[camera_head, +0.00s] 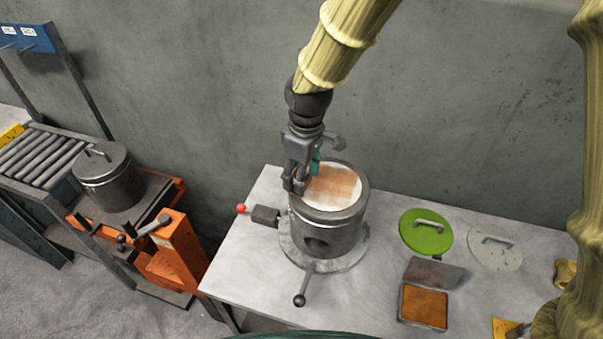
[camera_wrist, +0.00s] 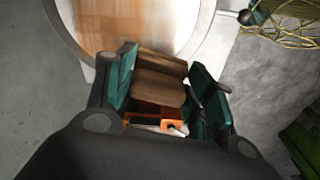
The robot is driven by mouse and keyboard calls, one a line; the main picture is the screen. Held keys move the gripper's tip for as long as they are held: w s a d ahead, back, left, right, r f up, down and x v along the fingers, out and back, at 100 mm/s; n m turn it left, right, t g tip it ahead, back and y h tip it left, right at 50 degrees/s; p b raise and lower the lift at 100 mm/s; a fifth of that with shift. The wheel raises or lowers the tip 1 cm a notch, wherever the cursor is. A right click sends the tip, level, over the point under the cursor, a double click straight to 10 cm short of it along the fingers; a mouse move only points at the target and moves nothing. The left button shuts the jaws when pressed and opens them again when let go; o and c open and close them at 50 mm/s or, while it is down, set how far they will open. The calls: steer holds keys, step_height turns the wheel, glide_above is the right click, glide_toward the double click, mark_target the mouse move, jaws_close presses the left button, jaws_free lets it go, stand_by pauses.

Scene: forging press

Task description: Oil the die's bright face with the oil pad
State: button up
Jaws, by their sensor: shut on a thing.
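The die (camera_head: 327,228) is a grey metal cylinder standing on a round plate on the table. Its bright face (camera_head: 345,203) points up, with a brown film across the upper middle and pale metal at the lower edge. The face also shows in the wrist view (camera_wrist: 198,22), streaked brown and pale. My gripper (camera_head: 308,172) is over the left part of the face. In the wrist view its teal fingers (camera_wrist: 163,75) are shut on the oil pad's brown wooden block (camera_wrist: 160,68). The pad's underside is hidden; I cannot tell whether it touches the face.
A lever handle (camera_head: 303,286) and a red knob (camera_head: 241,208) stick out beside the die. On the table's right are an open tray of orange-brown stuff (camera_head: 424,308), a green lid (camera_head: 425,236) and a grey lid (camera_head: 494,250). An orange stand (camera_head: 172,250) is at left.

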steer(key=shift+f+b, duration=0.4)
steer(key=shift+f, duration=0.6)
stand_by(0.4)
steer(key=shift+s+d+r+p, duration=0.1)
steer(key=shift+s+d+p, duration=0.15)
steer(key=shift+d, duration=0.4)
steer(key=shift+s+d+r+p, duration=0.1)
steer(key=shift+d+p, duration=0.15)
steer(key=shift+d, duration=0.4)
steer(key=shift+s+d+f+p, duration=0.1)
steer(key=shift+s+d+p, duration=0.25)
steer(key=shift+d, duration=0.75)
steer(key=shift+s+d+f+p, duration=0.15)
steer(key=shift+s+d, duration=0.25)
steer(key=shift+d, duration=0.7)
steer(key=shift+s+d+p, duration=0.25)
steer(key=shift+s+d, duration=0.15)
steer(key=shift+d, duration=0.7)
steer(key=shift+s+d+r+p, duration=0.1)
steer(key=shift+s+d+p, duration=0.2)
steer(key=shift+d, duration=0.5)
steer(key=shift+s+d+p, duration=0.2)
steer(key=shift+d+p, duration=0.05)
steer(key=shift+d, duration=0.5)
steer(key=shift+r, duration=0.1)
